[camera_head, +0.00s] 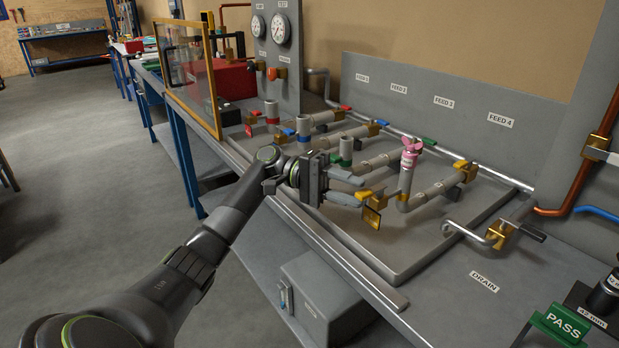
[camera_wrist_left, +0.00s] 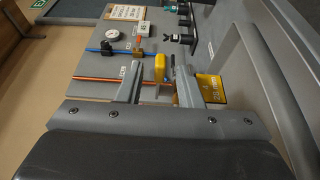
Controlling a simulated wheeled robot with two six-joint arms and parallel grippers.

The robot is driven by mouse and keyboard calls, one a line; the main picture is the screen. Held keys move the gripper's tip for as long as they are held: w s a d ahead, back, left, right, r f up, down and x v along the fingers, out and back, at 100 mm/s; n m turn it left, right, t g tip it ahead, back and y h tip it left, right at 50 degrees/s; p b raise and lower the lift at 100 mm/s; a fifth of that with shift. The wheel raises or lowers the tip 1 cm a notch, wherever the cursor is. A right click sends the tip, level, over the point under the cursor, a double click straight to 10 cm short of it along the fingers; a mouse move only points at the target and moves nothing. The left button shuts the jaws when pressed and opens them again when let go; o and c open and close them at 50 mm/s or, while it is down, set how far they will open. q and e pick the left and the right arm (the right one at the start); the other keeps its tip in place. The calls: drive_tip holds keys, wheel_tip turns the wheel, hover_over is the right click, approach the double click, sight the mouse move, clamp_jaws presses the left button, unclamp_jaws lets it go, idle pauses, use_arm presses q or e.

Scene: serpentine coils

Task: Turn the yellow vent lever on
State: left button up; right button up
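The yellow vent lever (camera_head: 365,195) is a small yellow handle on the brass valve at the near end of the fourth pipe row. My left gripper (camera_head: 358,190) is at this lever, its two fingers apart. In the left wrist view, the yellow lever (camera_wrist_left: 159,67) shows between the spread fingers of my left gripper (camera_wrist_left: 155,84), with gaps visible on both sides. A yellow tag (camera_head: 372,217) hangs just below the valve; it also shows in the left wrist view (camera_wrist_left: 210,88). My right gripper is not in view.
A pink fitting (camera_head: 410,148) tops the upright pipe behind the lever. Pipes with green (camera_head: 345,162), blue and red collars stand to the left. A drain valve (camera_head: 500,234) is at right. A framed yellow panel (camera_head: 215,95) stands at the bench's left; the tray front is clear.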

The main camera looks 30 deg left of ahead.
use_arm(q)
drive_tip(key=a+b, duration=0.2)
drive_tip(key=a, duration=1.2)
drive_tip(key=shift+s+a+b, duration=0.2)
drive_tip(key=shift+b, duration=0.15)
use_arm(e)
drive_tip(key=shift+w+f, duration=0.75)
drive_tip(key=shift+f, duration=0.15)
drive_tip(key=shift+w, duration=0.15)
